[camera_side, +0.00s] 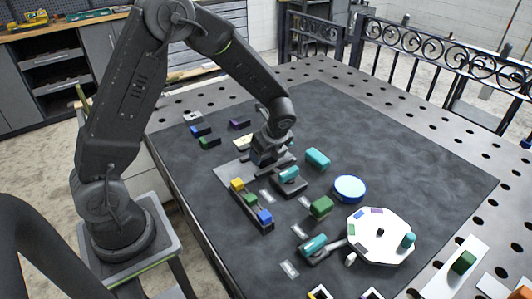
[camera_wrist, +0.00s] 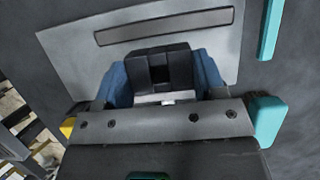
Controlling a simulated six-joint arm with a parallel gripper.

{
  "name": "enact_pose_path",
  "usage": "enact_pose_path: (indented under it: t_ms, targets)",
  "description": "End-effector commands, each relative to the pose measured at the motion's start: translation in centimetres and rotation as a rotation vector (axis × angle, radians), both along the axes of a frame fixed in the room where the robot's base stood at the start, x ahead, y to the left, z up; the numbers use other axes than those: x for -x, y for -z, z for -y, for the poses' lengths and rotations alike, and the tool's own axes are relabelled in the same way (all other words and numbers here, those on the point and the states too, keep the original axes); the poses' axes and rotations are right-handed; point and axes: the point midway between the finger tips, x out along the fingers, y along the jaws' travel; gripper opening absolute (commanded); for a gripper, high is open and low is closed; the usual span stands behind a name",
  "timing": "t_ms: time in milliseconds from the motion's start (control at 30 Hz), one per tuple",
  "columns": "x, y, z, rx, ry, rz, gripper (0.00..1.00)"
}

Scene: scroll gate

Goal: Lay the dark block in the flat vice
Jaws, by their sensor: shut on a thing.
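My gripper (camera_wrist: 162,88) is shut on a dark block (camera_wrist: 152,62), held between its two blue fingers in the wrist view. In the side view my gripper (camera_side: 266,160) is low over a light grey plate (camera_side: 230,170), and the block is mostly hidden there. The plate (camera_wrist: 75,45) also shows behind the block in the wrist view, with a long narrow slot-like strip on it. It may belong to the flat vice, but I cannot tell for sure. Whether the block touches the plate is not clear.
A dark rack (camera_side: 252,207) with yellow, green and blue blocks stands in front of the plate. A teal-topped fixture (camera_side: 289,182) is close on the right. A teal block (camera_side: 317,158), a green block (camera_side: 321,206) and a round blue-rimmed dish (camera_side: 349,188) lie further right. The mat's back right is clear.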

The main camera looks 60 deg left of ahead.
Motion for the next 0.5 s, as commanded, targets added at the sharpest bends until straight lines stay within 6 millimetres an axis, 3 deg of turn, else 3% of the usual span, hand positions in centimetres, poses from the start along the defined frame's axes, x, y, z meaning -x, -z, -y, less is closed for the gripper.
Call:
enact_pose_path:
  t_ms: [167, 200, 433, 500]
  targets:
    - [-0.04, 0.24, -0.02, -0.001, 0.000, 0.001, 0.23]
    - [0.00, 0.27, -0.02, 0.000, 0.000, 0.000, 0.67]
    - [0.00, 0.25, -0.02, 0.000, 0.000, 0.000, 0.89]
    - [0.00, 0.25, -0.02, 0.000, 0.000, 0.000, 0.89]
